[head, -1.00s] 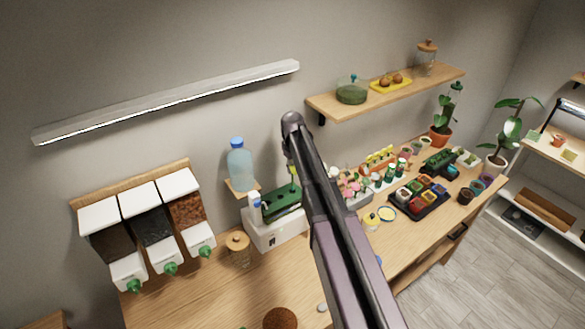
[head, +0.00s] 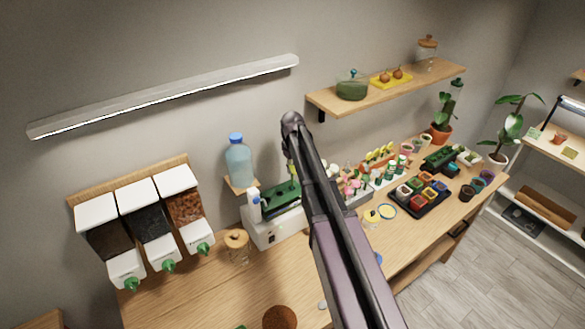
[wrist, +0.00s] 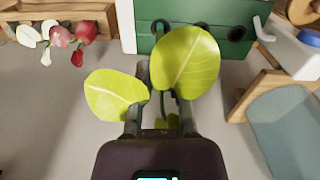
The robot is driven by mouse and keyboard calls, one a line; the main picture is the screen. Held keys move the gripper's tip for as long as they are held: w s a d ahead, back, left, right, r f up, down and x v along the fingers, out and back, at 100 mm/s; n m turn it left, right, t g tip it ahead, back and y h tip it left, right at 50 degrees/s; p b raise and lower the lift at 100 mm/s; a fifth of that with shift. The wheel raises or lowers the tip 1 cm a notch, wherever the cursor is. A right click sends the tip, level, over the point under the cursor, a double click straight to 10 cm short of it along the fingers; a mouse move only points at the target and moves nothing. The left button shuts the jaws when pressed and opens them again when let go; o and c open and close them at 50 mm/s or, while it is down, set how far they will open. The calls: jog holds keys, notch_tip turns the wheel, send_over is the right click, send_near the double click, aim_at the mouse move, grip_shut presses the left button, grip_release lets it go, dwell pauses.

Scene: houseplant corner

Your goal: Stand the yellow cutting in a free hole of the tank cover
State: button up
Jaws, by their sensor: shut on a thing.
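The yellow cutting, with two broad yellow-green leaves (wrist: 185,62), is in my gripper (wrist: 162,105) in the wrist view. The jaws are shut on its stem. The dark green tank cover (wrist: 222,12) lies beyond the leaves at the top of that view, with black-rimmed holes along its near edge. One leaf overlaps the cover in the picture and hides part of it. In the head view the cover (head: 287,193) sits on the white tank (head: 268,232), and my arm hides the gripper and most of the cutting. I cannot tell the stem's distance from any hole.
A blue-capped bottle (head: 238,163) stands on a small wooden wall shelf left of the tank. A wooden-lidded jar (head: 238,248) stands on the bench to the left. Flowers (head: 350,183) and a black tray of colourful pots (head: 417,196) are to the right. A long lamp hangs above.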

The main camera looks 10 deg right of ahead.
jog(key=shift+f+b, duration=1.15)
jog(key=shift+f, duration=0.1)
dwell(0.6)
jog(key=o, duration=0.8)
jog(key=shift+o, duration=0.2)
jog(key=o, duration=0.4)
jog(key=shift+r, duration=0.15)
jog(key=shift+r+p, duration=3.4)
jog(key=shift+p, duration=0.1)
